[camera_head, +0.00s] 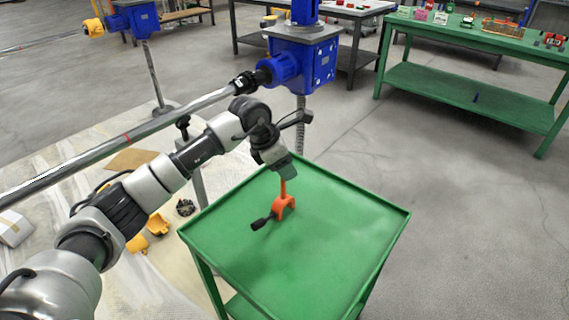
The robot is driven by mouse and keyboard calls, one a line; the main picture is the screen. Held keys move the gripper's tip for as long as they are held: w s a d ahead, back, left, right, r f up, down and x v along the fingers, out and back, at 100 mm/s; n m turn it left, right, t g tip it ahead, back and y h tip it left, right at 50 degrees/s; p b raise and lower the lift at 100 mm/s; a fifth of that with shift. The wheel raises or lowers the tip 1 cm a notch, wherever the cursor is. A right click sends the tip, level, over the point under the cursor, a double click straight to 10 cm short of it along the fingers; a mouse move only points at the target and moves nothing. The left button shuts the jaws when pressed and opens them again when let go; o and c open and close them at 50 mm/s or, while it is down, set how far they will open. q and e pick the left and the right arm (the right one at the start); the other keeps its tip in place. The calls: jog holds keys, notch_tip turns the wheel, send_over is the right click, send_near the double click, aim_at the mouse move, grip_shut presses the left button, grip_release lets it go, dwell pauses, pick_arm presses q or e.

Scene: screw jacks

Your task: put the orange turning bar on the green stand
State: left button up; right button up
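The orange turning bar (284,204) is over the left back part of the green stand's top (330,245). Its black handle (262,222) points to the front left. Its narrow orange upper end rises to my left gripper (281,172), which points down from above. The fingers are too small and hidden to show whether they grip the bar. I cannot tell whether the bar's lower end rests on the stand or hangs just above it. My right gripper is not in view.
A blue screw jack (305,55) with a long grey shaft (130,135) stands behind my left arm. A green workbench (470,55) with small items is at the back right. Yellow parts (157,224) lie on the floor at left. The stand's right and front are clear.

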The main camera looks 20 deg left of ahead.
pick_arm(q)
jog(key=shift+r, duration=0.1)
jog(key=shift+a+r, duration=0.1)
jog(key=shift+r, duration=0.15)
jog(key=v, duration=1.1)
jog(key=shift+r, duration=0.25)
jog(key=shift+s+a, duration=0.1)
